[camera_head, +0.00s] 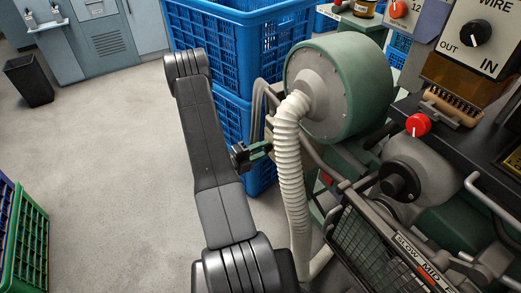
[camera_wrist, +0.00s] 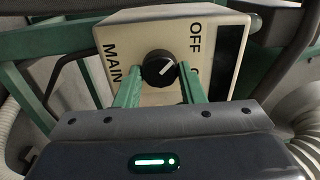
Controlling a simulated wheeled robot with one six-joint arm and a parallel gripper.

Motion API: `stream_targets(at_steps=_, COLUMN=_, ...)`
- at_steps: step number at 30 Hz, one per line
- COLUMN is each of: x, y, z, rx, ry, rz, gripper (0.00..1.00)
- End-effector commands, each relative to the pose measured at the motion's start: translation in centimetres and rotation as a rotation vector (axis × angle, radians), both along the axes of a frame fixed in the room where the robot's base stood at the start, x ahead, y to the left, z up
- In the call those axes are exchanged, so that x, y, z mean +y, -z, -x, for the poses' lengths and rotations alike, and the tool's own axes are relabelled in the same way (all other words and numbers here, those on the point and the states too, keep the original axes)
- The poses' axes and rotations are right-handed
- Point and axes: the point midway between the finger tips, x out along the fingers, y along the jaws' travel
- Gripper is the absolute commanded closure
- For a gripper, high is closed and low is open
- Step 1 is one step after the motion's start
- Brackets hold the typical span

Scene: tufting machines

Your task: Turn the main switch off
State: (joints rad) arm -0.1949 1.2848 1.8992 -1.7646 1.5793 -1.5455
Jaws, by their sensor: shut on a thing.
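The main switch is a black round knob (camera_wrist: 159,69) with a white pointer line, on a pale box (camera_wrist: 120,40) marked MAIN and OFF in the wrist view. The pointer slants to the upper right, roughly towards the OFF side. Another label below OFF is mostly hidden by my right finger. My gripper (camera_wrist: 158,74) has its two green fingers on either side of the knob, shut on it. In the head view my gripper (camera_head: 262,149) shows beside the white hose, and the switch cannot be made out there.
A ribbed white hose (camera_head: 289,160) and a green drum (camera_head: 345,88) stand close to my arm. Stacked blue crates (camera_head: 215,52) are behind it. A wire knob (camera_head: 476,33) and a red knob (camera_head: 418,125) are at the right.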

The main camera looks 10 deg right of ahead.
Motion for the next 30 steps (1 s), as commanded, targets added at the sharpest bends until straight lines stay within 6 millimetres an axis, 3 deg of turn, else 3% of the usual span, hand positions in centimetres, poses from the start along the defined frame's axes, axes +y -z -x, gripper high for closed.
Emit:
stream_targets(at_steps=6, x=0.0, y=0.1, z=0.0, rx=0.001, ry=-0.001, rz=-0.001, gripper=0.87)
stream_targets(at_steps=7, x=0.0, y=0.1, z=0.0, rx=0.001, ry=-0.001, rz=-0.001, gripper=0.62)
stream_targets(at_steps=10, x=0.0, y=0.0, z=0.0, rx=0.0, ry=-0.001, rz=-0.001, gripper=0.43)
stream_targets(at_steps=22, x=0.5, y=0.0, z=0.1, rx=-0.001, ry=-0.002, rz=-0.001, gripper=0.43)
stream_targets(at_steps=30, x=4.0, y=0.0, z=1.5, rx=-0.001, ry=-0.006, rz=-0.001, gripper=0.43)
